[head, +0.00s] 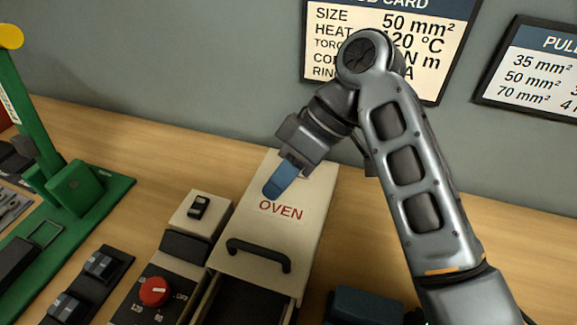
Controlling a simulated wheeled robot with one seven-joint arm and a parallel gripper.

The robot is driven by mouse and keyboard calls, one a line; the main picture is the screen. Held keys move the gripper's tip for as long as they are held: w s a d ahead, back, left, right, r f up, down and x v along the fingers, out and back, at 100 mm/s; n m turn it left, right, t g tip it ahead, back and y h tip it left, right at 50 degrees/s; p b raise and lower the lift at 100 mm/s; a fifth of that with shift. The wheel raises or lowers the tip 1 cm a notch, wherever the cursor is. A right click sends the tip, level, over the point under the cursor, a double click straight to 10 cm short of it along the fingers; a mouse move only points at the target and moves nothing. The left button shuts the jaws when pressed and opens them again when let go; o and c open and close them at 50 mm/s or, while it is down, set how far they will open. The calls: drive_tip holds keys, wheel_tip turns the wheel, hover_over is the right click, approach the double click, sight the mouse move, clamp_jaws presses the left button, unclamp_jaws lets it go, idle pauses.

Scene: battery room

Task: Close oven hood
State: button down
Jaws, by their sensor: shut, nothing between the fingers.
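The oven hood (305,233) is a cream cover marked "OVEN" in red, with a black bar handle (258,254) across its front end. In front of the handle, the dark inside of the oven (245,303) shows between cream side walls, so this front part is uncovered. My gripper (271,192) is shut and empty, with its blue fingers together. It points down over the rear part of the hood, just behind the lettering. I cannot tell whether the fingertips touch the hood. My gripper hides part of the hood's back left area.
A control box with a red dial (154,291) and a black switch (198,207) stands left of the oven. A green press (75,195) is further left. A dark blue block (365,306) lies right of the oven. Wall signs hang behind; the bench is clear at back left.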

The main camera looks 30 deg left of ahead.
sight(250, 238)
drive_tip(key=x, duration=0.5)
drive_tip(key=shift+s, duration=0.1)
drive_tip(key=shift+s+d+r+p, duration=0.1)
drive_tip(key=shift+s+p, duration=0.6)
drive_tip(key=shift+s, duration=1.25)
